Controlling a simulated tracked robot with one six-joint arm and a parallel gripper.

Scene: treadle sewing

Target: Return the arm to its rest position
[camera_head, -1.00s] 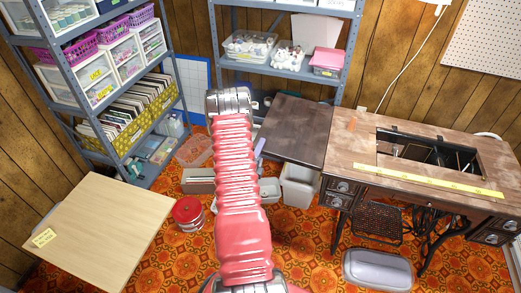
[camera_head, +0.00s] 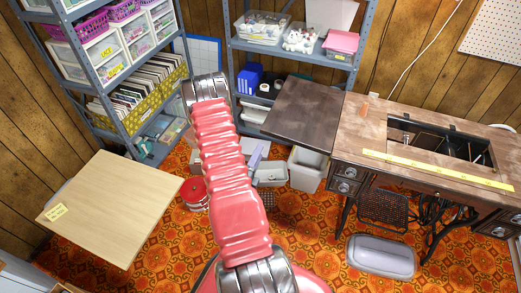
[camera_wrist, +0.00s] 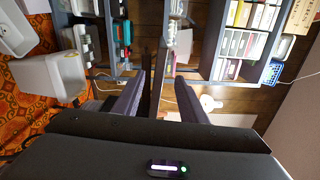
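My arm (camera_head: 230,165), with its pink ribbed sleeve and metal joints, rises through the middle of the head view and leans a little left. The fingers point toward shelving, and I see no contact.
A wooden sewing table (camera_head: 365,137) with an open well and a yellow ruler (camera_head: 435,170) stands right. A pale table (camera_head: 110,205) is at left. Metal shelves (camera_head: 300,54) stand behind. A red tin (camera_head: 194,193), white bin (camera_head: 306,170) and grey case (camera_head: 381,257) sit on the patterned floor.

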